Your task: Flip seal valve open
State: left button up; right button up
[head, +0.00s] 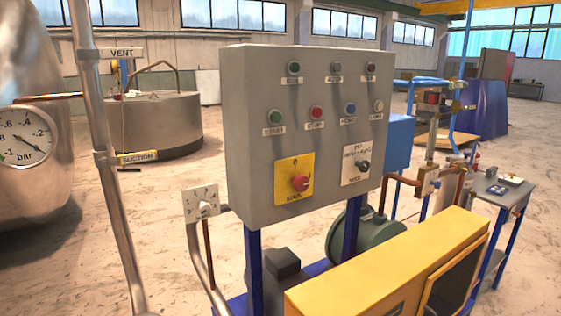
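No part is readably labelled as the seal valve, so I cannot tell which it is. A white plate with a small pale handle (203,205) is on a pipe left of the grey control panel (250,150). A copper pipe with a brass valve-like fitting (427,181) is right of the panel. Neither of my grippers is in view.
The panel has several buttons, a red knob on a yellow plate (294,181) and a black knob (363,165). A yellow cabinet (385,270) stands in front at right. A large tank with a gauge (25,136) is at far left. A small table (505,187) stands at right.

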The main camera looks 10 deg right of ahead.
aim_at(475, 145)
jog(key=z, duration=1.45)
jog(key=i+l+z, duration=0.15)
jog(key=i+l, duration=0.15)
jog(key=i, duration=0.15)
jog(key=i+l+z, duration=0.15)
jog(key=i, duration=0.3)
jog(key=i+l+z, duration=0.2)
jog(key=i, duration=0.3)
jog(key=i+l+z, duration=0.15)
jog(key=i, duration=0.35)
jog(key=l, duration=0.1)
